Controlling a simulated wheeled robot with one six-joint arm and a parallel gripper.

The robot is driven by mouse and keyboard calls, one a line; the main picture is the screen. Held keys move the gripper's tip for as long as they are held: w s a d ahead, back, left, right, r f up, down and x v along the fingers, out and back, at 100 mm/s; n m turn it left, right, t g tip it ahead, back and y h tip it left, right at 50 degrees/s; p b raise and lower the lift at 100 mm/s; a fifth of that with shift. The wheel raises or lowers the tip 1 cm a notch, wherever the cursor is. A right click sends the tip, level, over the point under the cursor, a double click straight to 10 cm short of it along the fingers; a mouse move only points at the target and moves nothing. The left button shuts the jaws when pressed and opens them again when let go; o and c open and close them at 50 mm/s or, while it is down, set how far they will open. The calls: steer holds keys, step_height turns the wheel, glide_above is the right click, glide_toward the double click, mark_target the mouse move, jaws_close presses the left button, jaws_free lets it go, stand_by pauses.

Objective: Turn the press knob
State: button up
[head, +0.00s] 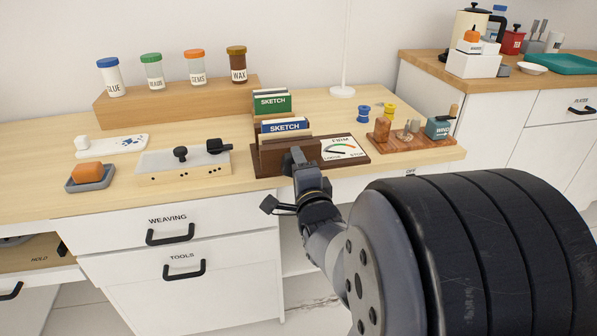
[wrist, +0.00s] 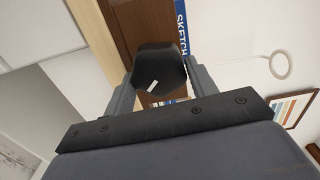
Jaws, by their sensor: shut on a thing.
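The press is a dark brown wooden stand (head: 268,170) at the front edge of the desk, with a FIRM gauge (head: 338,148) on its right. The gauge has a coloured arc; its needle reading is too small to tell. My gripper (head: 293,160) is at the press's front face. In the wrist view my gripper (wrist: 161,88) has its fingers on either side of the black press knob (wrist: 158,65) and is shut on it. A short white mark shows on the knob, slanted. In the head view my gripper hides the knob.
Sketch books (head: 284,127) stand in the press. A pale box with black knobs (head: 185,165) and an orange block (head: 87,173) are at left. Jars (head: 153,72) stand on a riser behind.

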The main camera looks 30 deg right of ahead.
steer(key=m, duration=0.8)
steer(key=m+b, duration=0.1)
steer(key=m, duration=0.3)
steer(key=shift+a+f, duration=0.15)
steer(key=shift+f, duration=0.1)
steer(key=shift+m, duration=0.3)
steer(key=o, duration=1)
steer(key=shift+s, duration=0.1)
steer(key=p+v, duration=0.3)
steer(key=v, duration=0.7)
steer(key=shift+s, duration=0.25)
